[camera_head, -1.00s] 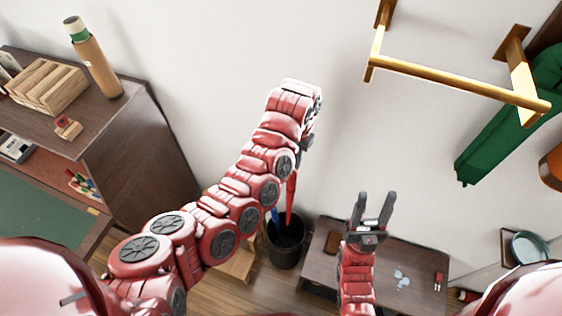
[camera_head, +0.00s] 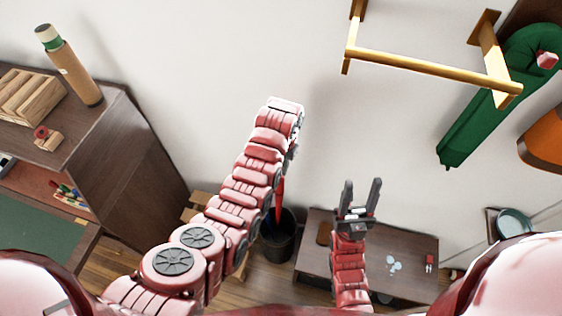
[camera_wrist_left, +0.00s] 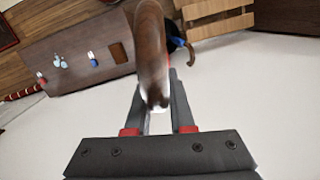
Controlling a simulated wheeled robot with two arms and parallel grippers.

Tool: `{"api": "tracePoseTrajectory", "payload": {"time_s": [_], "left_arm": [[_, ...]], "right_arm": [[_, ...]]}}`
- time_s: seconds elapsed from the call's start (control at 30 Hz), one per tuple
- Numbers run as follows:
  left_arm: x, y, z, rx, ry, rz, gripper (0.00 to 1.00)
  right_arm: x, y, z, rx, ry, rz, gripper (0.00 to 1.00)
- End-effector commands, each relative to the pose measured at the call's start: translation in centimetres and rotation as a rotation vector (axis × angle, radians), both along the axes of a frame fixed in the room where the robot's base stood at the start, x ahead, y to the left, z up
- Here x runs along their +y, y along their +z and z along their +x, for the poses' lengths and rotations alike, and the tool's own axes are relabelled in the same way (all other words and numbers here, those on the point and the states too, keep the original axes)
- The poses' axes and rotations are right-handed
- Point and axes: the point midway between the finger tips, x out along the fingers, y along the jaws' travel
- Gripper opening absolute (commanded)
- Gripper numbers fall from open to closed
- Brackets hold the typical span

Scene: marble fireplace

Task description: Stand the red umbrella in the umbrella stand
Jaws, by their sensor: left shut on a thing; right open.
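The red umbrella (camera_head: 280,199) hangs below my left gripper, its lower end over the mouth of the dark umbrella stand (camera_head: 277,249). I cannot tell how deep its tip is. In the left wrist view my left gripper (camera_wrist_left: 157,108) is shut on the umbrella near its brown curved handle (camera_wrist_left: 150,45). In the head view my left arm hides most of that gripper and the handle. A blue umbrella with a hooked handle (camera_wrist_left: 190,56) shows beyond it in the wrist view. My right gripper (camera_head: 361,184) is open and empty over a low dark table.
The low dark table (camera_head: 415,243) stands right of the stand. A brass rail (camera_head: 430,68) and a green hanging case (camera_head: 480,125) are on the wall at upper right.

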Motion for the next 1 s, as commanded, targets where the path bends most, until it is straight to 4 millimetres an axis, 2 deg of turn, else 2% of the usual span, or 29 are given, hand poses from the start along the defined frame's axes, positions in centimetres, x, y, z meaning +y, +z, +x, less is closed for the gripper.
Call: {"api": "tracePoseTrajectory", "payload": {"time_s": [0.67, 0.73, 1.0], "left_arm": [[0.0, -7.5, -0.1, 0.003, -0.001, 0.001, 0.00], [0.0, -8.8, -0.1, 0.003, -0.001, 0.001, 0.00], [-0.1, -11.7, 0.1, -0.002, 0.000, -0.002, 0.00]], "right_arm": [[0.0, -0.5, 0.0, 0.000, 0.000, 0.000, 0.50], [0.0, -1.6, 0.0, 0.000, 0.000, 0.000, 0.50], [0.0, -4.2, 0.0, 0.000, 0.000, 0.000, 0.50]]}}
